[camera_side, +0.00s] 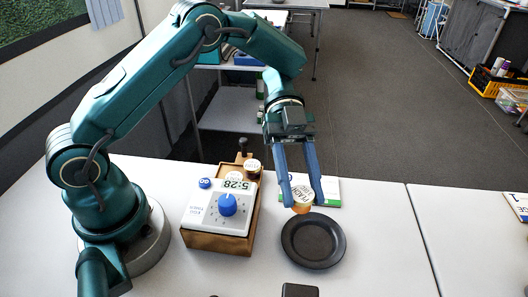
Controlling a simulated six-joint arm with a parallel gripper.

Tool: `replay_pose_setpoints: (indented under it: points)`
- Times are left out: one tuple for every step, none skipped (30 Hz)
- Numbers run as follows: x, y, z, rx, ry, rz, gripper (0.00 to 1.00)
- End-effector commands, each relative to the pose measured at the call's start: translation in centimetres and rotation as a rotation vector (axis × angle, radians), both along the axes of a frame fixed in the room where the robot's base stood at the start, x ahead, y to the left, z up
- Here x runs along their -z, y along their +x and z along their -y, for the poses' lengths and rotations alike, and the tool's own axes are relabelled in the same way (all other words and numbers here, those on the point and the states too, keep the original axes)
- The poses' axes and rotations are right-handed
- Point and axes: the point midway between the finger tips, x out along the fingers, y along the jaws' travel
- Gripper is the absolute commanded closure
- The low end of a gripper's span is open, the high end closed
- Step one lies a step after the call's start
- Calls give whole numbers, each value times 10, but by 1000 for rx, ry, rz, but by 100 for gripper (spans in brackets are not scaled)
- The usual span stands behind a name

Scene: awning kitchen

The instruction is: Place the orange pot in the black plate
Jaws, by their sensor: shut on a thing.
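The orange pot (302,199) has a pale, lettered lid and is held between the fingers of my gripper (302,194). My gripper points down and is shut on the pot. The pot shows above the far edge of the black plate (336,247) in the picture. The black plate is round and empty, and lies on the white table. I cannot tell exactly how high the pot is above the table.
A white timer (222,208) with a blue knob sits on a wooden box (217,243) left of the plate. A green-and-white card (328,191) lies behind the pot. A dark object (300,290) is at the front edge. The table (390,235) right of the plate is clear.

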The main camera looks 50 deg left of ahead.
Motion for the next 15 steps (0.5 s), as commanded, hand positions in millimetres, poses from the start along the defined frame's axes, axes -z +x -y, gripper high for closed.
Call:
replay_pose_setpoints:
  points:
    - [5, -2, 3, 10, 1, -4, 100]
    - [9, -2, 3, 12, 2, -6, 100]
    - [15, -3, 4, 15, 0, -7, 100]
    - [20, -3, 4, 14, 1, -7, 100]
    - [25, -3, 4, 14, 1, -8, 100]
    - [31, -3, 3, 13, 2, -7, 100]
    - [35, -3, 3, 14, 1, -6, 100]
    - [38, -3, 3, 13, 1, -5, 100]
    - [41, -3, 3, 13, 1, -5, 100]
    - [44, -3, 3, 13, 0, -3, 100]
    - [46, -3, 3, 12, 2, -4, 100]
    - [51, -3, 3, 12, 1, -5, 100]
    - [55, -3, 3, 13, 1, -5, 100]
    - [60, -3, 3, 13, 1, -5, 100]
    - [65, -3, 3, 13, 1, -5, 100]
